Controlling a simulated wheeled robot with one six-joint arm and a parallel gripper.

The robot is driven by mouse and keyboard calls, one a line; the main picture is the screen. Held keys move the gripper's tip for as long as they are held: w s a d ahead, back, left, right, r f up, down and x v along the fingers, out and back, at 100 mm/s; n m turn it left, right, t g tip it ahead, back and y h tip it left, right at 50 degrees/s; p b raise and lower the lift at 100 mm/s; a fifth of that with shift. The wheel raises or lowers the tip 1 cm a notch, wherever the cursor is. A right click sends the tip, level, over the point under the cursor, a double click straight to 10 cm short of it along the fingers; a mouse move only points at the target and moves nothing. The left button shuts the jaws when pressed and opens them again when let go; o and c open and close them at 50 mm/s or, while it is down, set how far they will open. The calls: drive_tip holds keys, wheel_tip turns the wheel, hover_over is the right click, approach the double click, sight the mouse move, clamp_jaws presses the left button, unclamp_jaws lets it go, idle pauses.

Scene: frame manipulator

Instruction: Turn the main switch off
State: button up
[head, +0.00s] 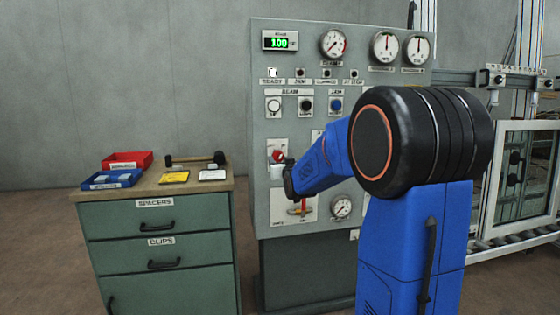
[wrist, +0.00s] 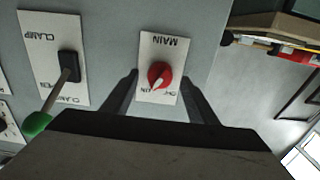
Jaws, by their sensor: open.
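The main switch is a red round knob (wrist: 160,75) on a white plate marked MAIN (wrist: 170,45), which appears upside down in the wrist view. A pale mark on the knob points down toward small lettering that is hard to read. In the head view the red knob (head: 277,156) shows on the grey panel, just above and left of my gripper (head: 288,181). In the wrist view my gripper (wrist: 161,80) is open, one finger on each side of the knob. Both fingers appear apart from it; contact cannot be told.
A CLAMP lever with a green end (wrist: 38,122) is beside the switch in the wrist view. A red-handled valve (head: 302,207) is below my gripper. A drawer cabinet (head: 155,215) with a red bin (head: 127,160) and a blue bin (head: 110,180) stands left.

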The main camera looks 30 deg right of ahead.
drive_tip(key=shift+x, duration=1.1)
drive_tip(key=shift+c, duration=0.3)
drive_tip(key=c, duration=1)
drive_tip(key=shift+n, duration=0.3)
drive_tip(key=n, duration=0.5)
drive_tip(key=shift+n, duration=0.4)
drive_tip(key=n, duration=0.5)
drive_tip(key=shift+d, duration=0.1)
drive_tip(key=shift+n, duration=0.4)
